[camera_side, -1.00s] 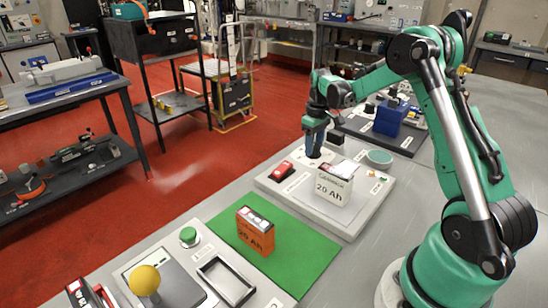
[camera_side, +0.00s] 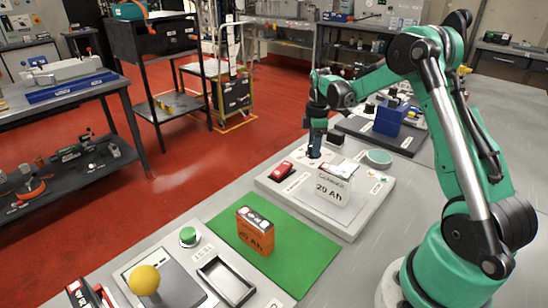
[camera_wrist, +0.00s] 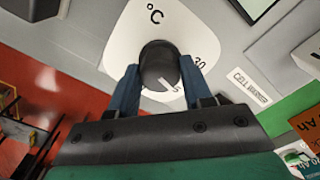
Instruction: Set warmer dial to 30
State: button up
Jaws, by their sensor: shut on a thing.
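The warmer dial is a round dark knob (camera_wrist: 160,66) on a white scale plate (camera_wrist: 125,45) in the wrist view. The plate shows "°C", a "30" at the right of the knob and a "5" near its lower right; other marks are hidden. A pale line on the knob's lower right side lies close to the "5". My gripper (camera_wrist: 160,72) has its two blue fingers shut on the knob from left and right. In the side view my gripper (camera_side: 315,153) points down at the far left part of the grey station board (camera_side: 345,228); the knob is mostly hidden there.
A red object (camera_side: 282,172) and a pale "20 Ah" battery (camera_side: 333,188) stand close to my gripper on the board. An orange battery (camera_side: 255,232) stands on the green mat (camera_side: 300,262).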

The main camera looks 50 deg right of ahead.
jog(key=shift+a+n, duration=0.1)
jog(key=shift+n, duration=0.9)
jog(key=shift+n, duration=1.1)
jog(key=n, duration=0.3)
jog(key=shift+n, duration=0.8)
jog(key=o, duration=1)
jog(key=shift+o, duration=0.2)
jog(key=shift+r, duration=1.75)
